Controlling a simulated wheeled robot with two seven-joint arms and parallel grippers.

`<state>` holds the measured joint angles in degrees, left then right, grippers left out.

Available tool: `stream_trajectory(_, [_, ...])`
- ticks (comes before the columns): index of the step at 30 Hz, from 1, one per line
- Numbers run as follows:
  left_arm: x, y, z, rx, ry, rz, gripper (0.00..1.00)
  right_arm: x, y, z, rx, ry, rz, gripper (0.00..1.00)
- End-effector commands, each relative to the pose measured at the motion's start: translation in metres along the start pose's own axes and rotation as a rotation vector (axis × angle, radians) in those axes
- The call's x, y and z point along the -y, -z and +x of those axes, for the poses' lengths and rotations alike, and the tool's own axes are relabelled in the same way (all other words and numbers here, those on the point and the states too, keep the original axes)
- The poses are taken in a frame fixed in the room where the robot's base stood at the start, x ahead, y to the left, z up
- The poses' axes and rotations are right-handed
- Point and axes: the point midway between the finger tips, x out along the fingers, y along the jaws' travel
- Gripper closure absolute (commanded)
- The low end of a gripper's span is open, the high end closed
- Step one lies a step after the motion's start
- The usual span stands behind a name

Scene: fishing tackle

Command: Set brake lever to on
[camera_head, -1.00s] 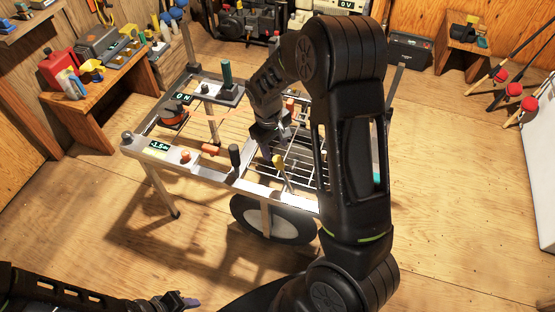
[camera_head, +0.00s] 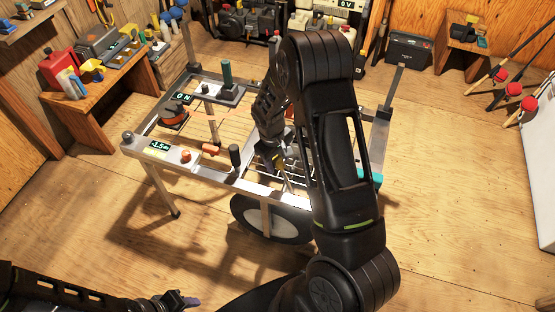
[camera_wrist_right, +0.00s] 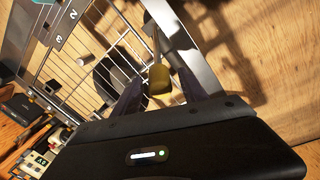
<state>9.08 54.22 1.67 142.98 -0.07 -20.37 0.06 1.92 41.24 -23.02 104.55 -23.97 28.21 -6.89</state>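A lever with a yellow grip, which I take to be the brake lever, (camera_wrist_right: 158,79) rises beside the front rail of the metal cart. In the head view its yellow end is mostly hidden by my right gripper (camera_head: 276,158). In the right wrist view my right gripper (camera_wrist_right: 157,92) is open, with one dark finger on each side of the yellow grip. Whether a finger touches it I cannot tell. My left gripper (camera_head: 182,302) is low at the left, far from the cart; its opening is unclear. No on/off mark by the lever is readable.
The cart frame (camera_head: 230,182) carries an orange knob (camera_head: 173,115) by an "ON" display (camera_head: 182,98), a "-1.5" display (camera_head: 160,146), an orange handle (camera_head: 213,149) and dark posts. A wheel (camera_head: 272,220) is below. My right arm hides the cart's right part. The floor around is clear.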

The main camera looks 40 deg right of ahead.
Motion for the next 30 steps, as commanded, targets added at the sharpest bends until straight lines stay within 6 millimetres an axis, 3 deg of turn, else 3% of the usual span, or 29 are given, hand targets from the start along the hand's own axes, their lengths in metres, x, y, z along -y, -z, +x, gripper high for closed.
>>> stream_trajectory(18, [0.0000,0.0000,0.0000,0.000,0.000,0.000,0.64,0.0001,0.0000,-0.0004,0.000,0.000,0.000,1.00])
stream_trajectory(30, [0.0000,0.0000,0.0000,0.000,0.000,0.000,0.64,0.0001,-0.0001,-0.0005,0.000,0.000,0.000,1.00])
